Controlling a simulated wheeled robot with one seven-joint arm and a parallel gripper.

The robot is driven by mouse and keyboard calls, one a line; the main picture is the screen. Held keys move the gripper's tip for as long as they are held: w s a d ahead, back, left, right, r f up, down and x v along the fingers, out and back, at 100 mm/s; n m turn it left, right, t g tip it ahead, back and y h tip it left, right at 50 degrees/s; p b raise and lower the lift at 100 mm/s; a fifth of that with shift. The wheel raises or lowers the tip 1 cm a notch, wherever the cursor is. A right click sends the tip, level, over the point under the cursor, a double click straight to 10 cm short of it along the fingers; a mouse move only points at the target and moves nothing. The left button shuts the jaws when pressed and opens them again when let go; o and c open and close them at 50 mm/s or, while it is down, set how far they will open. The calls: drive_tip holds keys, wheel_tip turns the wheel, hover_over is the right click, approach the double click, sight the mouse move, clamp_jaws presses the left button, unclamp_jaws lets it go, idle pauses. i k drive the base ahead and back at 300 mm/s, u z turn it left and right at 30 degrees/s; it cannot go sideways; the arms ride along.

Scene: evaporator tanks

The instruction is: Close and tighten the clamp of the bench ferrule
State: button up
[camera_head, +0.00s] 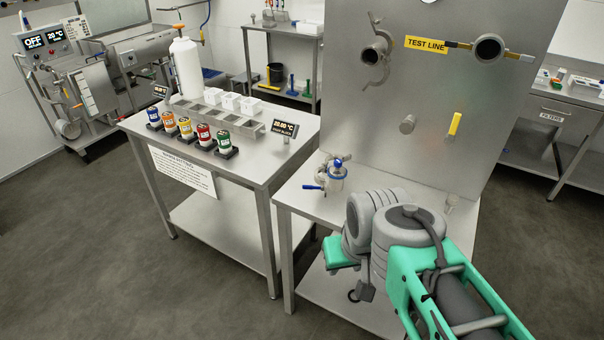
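The bench ferrule (336,183) is a small metal fitting standing on the steel bench top, in front of the upright panel. Its clamp shows blue parts: one on top (338,162) and one sticking out to the left (312,187). It is too small to tell whether the clamp is shut around the ferrule. My arm, grey and green, fills the lower right, in front of the bench. My gripper (362,292) seems to be at the arm's lower left end, below and apart from the ferrule. Its fingers are mostly hidden, and nothing shows held.
The upright steel panel (430,105) rises behind the ferrule, with a "TEST LINE" label (427,44), pipe ends and a yellow handle (455,124). A second table (245,168) at left holds coloured jars, a white bottle and trays. Bench top left of the ferrule is clear.

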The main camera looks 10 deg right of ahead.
sight(320, 181)
drive_tip(key=i, duration=0.6)
drive_tip(key=z, duration=0.25)
drive_tip(key=k, duration=0.4)
drive_tip(key=u, duration=0.4)
drive_tip(key=i, duration=0.3)
drive_tip(key=u, duration=1.85)
